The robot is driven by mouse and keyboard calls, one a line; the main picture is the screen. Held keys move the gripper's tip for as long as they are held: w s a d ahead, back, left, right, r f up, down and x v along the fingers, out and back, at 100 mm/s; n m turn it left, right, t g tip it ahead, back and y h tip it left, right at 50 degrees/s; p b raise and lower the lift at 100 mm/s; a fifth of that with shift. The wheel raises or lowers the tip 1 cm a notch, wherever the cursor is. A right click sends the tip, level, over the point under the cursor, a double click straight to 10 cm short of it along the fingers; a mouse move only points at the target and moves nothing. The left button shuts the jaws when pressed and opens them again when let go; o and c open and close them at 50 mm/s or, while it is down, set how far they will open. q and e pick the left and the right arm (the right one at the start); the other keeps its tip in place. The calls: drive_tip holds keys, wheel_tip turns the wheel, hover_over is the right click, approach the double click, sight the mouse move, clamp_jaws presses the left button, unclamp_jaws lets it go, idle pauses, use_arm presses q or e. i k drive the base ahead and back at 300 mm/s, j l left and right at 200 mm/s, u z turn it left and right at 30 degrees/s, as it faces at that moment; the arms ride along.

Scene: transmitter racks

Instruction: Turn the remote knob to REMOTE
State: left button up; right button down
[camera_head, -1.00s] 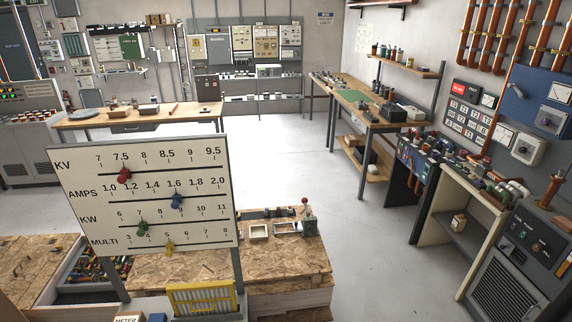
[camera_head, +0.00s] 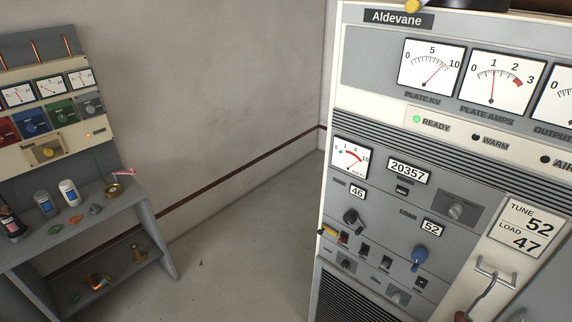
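A tall grey and cream transmitter rack (camera_head: 380,120) marked Aldevane fills the right side. Its front carries a grey rotary knob (camera_head: 456,210) on a dark plate, a black knob (camera_head: 353,217), a blue knob (camera_head: 418,258) and small knobs low down (camera_head: 397,298). Their small labels are too small to read, so I cannot tell which one is the remote knob or where it points. Neither of my grippers is in view.
A green READY lamp (camera_head: 416,119) is lit. A metal handle (camera_head: 495,272) sticks out at the lower right. A grey bench (camera_head: 150,225) with meters and small items stands left. Bare floor (camera_head: 240,270) lies between bench and rack.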

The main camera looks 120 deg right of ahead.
sight(455, 210)
drive_tip(key=z, duration=4.85)
